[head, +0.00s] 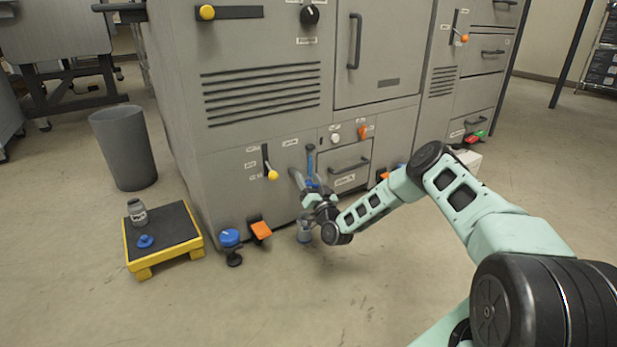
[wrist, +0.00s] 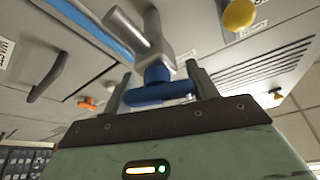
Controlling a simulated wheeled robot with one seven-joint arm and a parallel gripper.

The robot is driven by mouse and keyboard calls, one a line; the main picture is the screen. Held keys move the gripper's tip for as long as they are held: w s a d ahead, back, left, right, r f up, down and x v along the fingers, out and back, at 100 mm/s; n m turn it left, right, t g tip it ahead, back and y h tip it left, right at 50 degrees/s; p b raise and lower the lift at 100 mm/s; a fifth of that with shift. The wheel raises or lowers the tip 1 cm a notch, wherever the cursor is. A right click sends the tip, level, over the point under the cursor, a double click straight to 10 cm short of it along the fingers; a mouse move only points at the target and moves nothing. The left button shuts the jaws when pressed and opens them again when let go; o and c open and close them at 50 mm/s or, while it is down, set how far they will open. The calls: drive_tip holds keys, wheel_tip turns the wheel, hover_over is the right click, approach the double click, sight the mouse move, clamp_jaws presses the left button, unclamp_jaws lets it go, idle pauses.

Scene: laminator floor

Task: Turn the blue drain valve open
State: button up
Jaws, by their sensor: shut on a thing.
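The blue drain valve shows in the wrist view as a blue bar handle (wrist: 158,93) on a short blue stem below a grey pipe (wrist: 148,38). The handle lies crosswise between the two dark fingers of my gripper (wrist: 160,84), which is shut on it. In the head view my gripper (head: 318,200) is low at the machine's front, at the grey pipe (head: 297,178), and mostly hides the valve. I cannot tell how far the valve is turned.
A small grey container (head: 305,233) stands on the floor below my gripper. An orange pedal (head: 260,229) and a blue-topped foot (head: 231,237) are to its left. A yellow-edged step (head: 192,248) holds a jar (head: 137,212) and a blue knob (head: 145,241).

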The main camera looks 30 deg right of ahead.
drive_tip(key=m+h+p, duration=0.1)
drive_tip(key=m, duration=0.2)
drive_tip(key=m+g+h+p, duration=0.1)
drive_tip(key=m, duration=0.1)
drive_tip(key=m+g+h+p, duration=0.1)
drive_tip(key=m+p, duration=0.1)
drive_tip(key=m, duration=0.1)
drive_tip(key=shift+d+f+m, duration=0.15)
drive_tip(key=shift+d+m, duration=0.15)
drive_tip(key=m+g+p, duration=0.1)
drive_tip(key=m, duration=0.1)
drive_tip(key=m+p, duration=0.1)
drive_tip(key=m, duration=0.1)
drive_tip(key=m+g+p, duration=0.1)
drive_tip(key=m, duration=0.1)
drive_tip(key=shift+d+f+g+h, duration=0.1)
drive_tip(key=shift+f+g+h, duration=0.2)
drive_tip(key=shift+f, duration=0.2)
drive_tip(key=o, duration=1)
drive_tip(key=shift+s, duration=0.1)
drive_tip(key=p+v, duration=0.7)
drive_tip(key=v, duration=1)
drive_tip(key=shift+p, duration=0.35)
drive_tip(key=shift+s, duration=0.1)
